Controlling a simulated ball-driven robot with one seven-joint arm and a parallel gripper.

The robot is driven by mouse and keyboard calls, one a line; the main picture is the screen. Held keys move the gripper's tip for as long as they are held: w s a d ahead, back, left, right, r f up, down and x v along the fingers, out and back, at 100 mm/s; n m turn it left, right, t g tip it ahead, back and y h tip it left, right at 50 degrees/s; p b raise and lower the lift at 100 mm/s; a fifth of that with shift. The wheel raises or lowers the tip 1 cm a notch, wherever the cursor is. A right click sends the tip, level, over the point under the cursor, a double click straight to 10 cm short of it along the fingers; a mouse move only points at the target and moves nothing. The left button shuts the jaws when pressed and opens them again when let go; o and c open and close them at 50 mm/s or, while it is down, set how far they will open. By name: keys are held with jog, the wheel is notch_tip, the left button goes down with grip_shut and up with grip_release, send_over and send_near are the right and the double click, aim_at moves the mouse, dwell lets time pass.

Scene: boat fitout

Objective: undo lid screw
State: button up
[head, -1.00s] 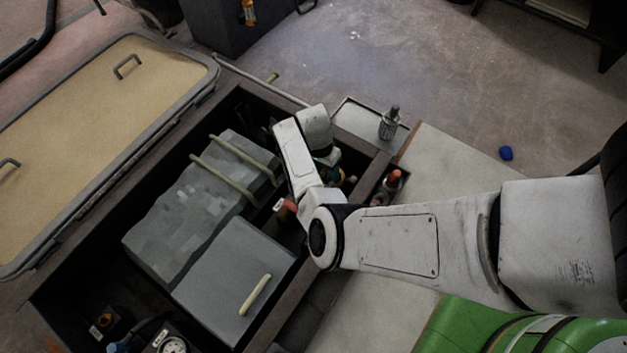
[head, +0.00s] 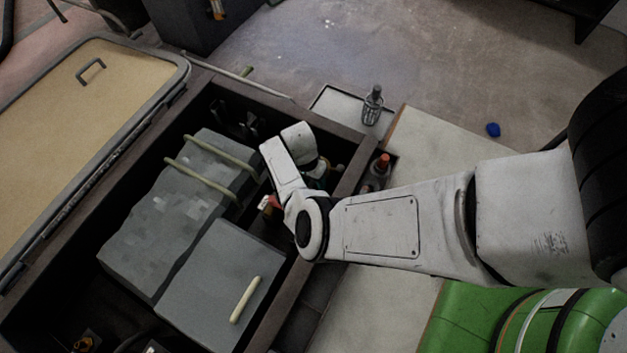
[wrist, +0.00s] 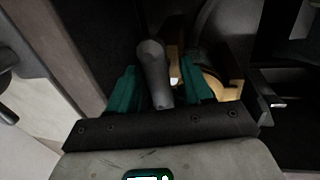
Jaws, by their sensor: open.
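My gripper (wrist: 160,78) shows in the wrist view as two teal fingers held apart. A grey, round-ended post (wrist: 154,72) stands in the gap between them; the fingers are not closed on it. I cannot tell whether this post is the lid screw. In the head view my wrist reaches down into the dark open locker and hides the fingers. No lid screw can be made out there. A grey box with a flat top (head: 222,280) and a pale handle (head: 245,299) sits in the locker, left of my arm.
A lumpy grey block (head: 170,215) with two pale bars fills the locker's middle. A tan hatch panel (head: 75,120) lies at left. A bottle (head: 372,106) and an orange-topped bottle (head: 381,168) stand right of the locker. A brass-coloured part (wrist: 222,86) lies close beside the right finger.

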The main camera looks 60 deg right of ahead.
jog(key=shift+c, duration=0.5)
grip_shut()
